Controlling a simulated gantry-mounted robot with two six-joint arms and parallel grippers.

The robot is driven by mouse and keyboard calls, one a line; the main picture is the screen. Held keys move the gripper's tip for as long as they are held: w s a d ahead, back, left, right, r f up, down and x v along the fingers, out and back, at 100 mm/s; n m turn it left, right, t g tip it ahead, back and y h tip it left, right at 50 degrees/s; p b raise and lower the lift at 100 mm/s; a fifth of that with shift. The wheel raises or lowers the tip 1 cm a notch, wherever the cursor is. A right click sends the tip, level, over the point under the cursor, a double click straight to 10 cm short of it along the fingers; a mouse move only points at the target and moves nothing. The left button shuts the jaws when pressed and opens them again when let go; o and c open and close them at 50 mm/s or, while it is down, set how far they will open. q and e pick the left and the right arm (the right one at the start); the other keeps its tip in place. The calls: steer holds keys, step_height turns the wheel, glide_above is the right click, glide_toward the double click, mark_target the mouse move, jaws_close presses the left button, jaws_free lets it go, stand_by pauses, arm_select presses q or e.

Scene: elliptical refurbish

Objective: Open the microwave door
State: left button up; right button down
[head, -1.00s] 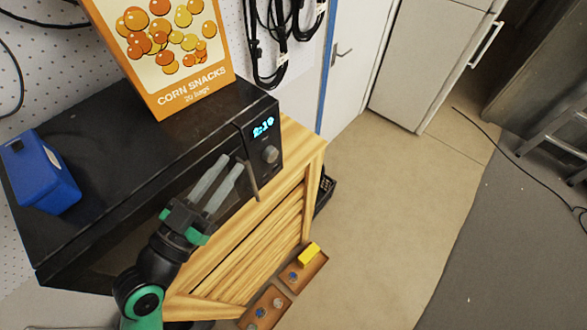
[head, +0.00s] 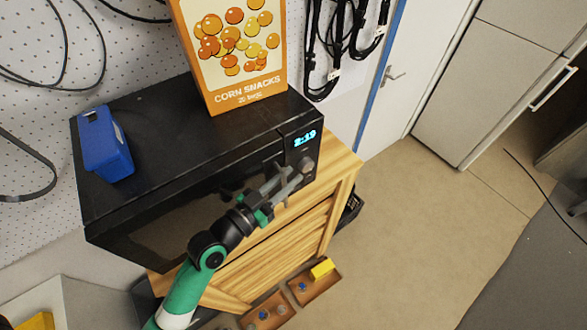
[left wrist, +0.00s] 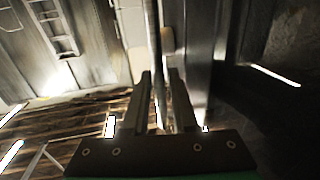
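The black microwave (head: 170,140) stands on a wooden cabinet, with a lit clock display (head: 305,138) and a knob at its right front. Its door (head: 165,225) looks closed. My left gripper (head: 280,178) is at the door's right side, by the handle, which it largely hides in the head view. In the left wrist view the bar-like handle (left wrist: 154,35) runs between the two fingers of my left gripper (left wrist: 162,75). The fingers stand apart, with a gap visible beside the bar; contact cannot be made out. My right gripper is out of view.
A corn snacks box (head: 235,55) and a blue case (head: 105,145) stand on the microwave. The wooden cabinet (head: 270,250) is below, with small parts trays (head: 315,285) in front. Cables hang on the pegboard. Open floor (head: 400,230) lies to the right.

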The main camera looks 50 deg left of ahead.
arm_select(q)
steer(key=shift+w, duration=0.95)
jaws_close()
stand_by(0.7)
